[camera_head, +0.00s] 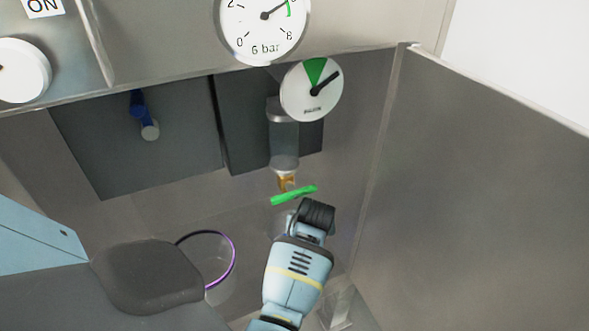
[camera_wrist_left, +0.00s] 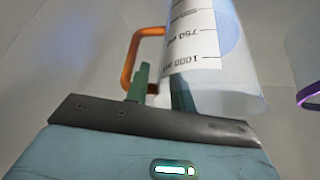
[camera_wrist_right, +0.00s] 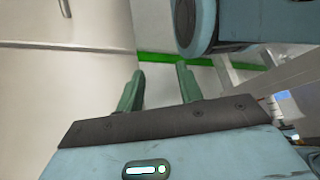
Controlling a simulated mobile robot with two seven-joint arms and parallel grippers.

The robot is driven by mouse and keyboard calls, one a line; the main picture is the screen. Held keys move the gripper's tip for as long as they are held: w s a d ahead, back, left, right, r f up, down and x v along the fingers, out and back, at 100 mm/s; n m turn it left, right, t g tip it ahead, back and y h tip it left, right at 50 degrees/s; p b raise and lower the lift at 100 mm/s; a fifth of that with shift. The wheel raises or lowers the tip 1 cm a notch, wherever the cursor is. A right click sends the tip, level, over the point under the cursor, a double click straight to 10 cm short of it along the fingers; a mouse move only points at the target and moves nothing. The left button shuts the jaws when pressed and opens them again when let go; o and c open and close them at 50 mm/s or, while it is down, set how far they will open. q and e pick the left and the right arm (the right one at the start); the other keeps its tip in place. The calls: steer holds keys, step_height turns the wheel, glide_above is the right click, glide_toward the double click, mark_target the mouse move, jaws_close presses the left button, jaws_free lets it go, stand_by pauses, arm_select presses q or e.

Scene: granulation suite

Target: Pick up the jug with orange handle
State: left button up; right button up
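The jug with orange handle (camera_wrist_left: 205,42) shows in the left wrist view, clear, with black volume marks. Its orange handle (camera_wrist_left: 128,60) is on its left side. My left gripper (camera_wrist_left: 160,80) is open at the lower part of the handle. One finger overlaps the handle and the other is at the jug's wall; I cannot tell whether they touch. In the head view I cannot make out this jug. My right gripper (camera_wrist_right: 160,78) is open and empty in the right wrist view, with part of a light blue arm close above it.
A purple-rimmed clear vessel (camera_head: 207,287) stands low in the head view; its rim (camera_wrist_left: 311,95) shows in the left wrist view. A green lever (camera_head: 294,195) hangs below a clear cylinder (camera_head: 284,140) and round gauge (camera_head: 300,95). A metal wall (camera_head: 480,190) bounds the right.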

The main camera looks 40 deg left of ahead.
arm_select(q)
jaws_close()
stand_by(1.2)
